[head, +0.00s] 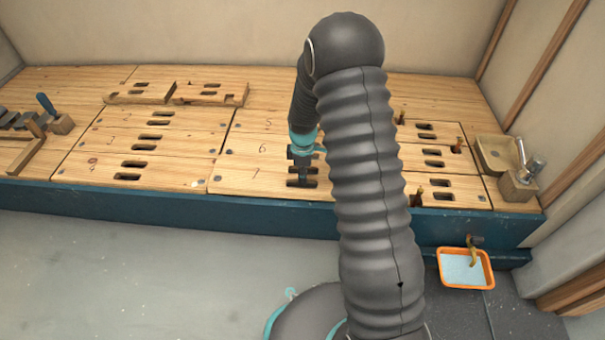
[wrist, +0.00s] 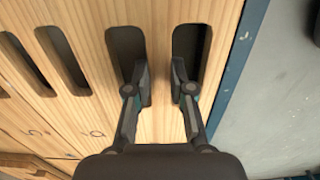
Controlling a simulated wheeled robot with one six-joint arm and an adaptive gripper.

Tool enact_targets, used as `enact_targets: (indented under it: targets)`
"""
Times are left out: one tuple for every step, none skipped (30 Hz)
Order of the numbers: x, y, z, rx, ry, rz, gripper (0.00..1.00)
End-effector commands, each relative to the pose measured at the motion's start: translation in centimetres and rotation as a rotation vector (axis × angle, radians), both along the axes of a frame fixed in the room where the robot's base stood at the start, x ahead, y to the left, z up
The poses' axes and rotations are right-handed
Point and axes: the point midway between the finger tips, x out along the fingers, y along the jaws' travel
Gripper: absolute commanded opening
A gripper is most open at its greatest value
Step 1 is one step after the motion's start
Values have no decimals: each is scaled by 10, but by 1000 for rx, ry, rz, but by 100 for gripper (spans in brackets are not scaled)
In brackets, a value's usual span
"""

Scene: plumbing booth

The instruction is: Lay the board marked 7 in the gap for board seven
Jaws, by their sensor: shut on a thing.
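The board marked 7 (head: 240,181) lies in the front row of the deck, in front of the board marked 6 (head: 240,160). It looks about level with its neighbours; I cannot tell whether it is fully seated. My gripper (head: 302,176) reaches down onto its slots. In the wrist view, my gripper (wrist: 160,88) has one finger in each of two dark slots and is shut on the wooden bar of board 7 (wrist: 158,40) between them. The gap for board seven is not visible as an opening, and board 7's right part is hidden behind my arm.
Tools (head: 45,112) lie at far left. Brass fittings (head: 417,196) stand up at right, near a basin (head: 496,154). An orange tray (head: 465,282) sits below the blue front edge (head: 200,203).

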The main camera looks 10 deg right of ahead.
Motion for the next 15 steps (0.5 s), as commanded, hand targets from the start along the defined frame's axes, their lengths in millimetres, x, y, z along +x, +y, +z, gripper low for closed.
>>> enact_targets:
  targets:
    - [1, 0, -1, 0, -2, 0, 0]
    - [1, 0, -2, 0, -2, 0, 0]
    - [1, 0, -3, 0, -2, 0, 0]
    - [1, 0, -3, 0, -2, 0, 0]
    - [1, 0, -4, 0, -2, 0, 0]
    - [1, 0, -5, 0, -2, 0, 0]
    - [1, 0, -6, 0, -2, 0, 0]
    - [1, 0, -6, -1, -2, 0, 0]
    - [1, 0, -7, -1, -2, 0, 0]
    - [1, 0, -8, -1, -2, 0, 0]
    - [1, 0, -9, 0, -2, 0, 0]
    - [1, 0, -10, 0, -2, 0, 0]
    - [1, 0, -10, 0, -2, 0, 0]
    - [1, 0, -11, 0, -2, 0, 0]
    - [1, 0, -12, 0, -2, 0, 0]
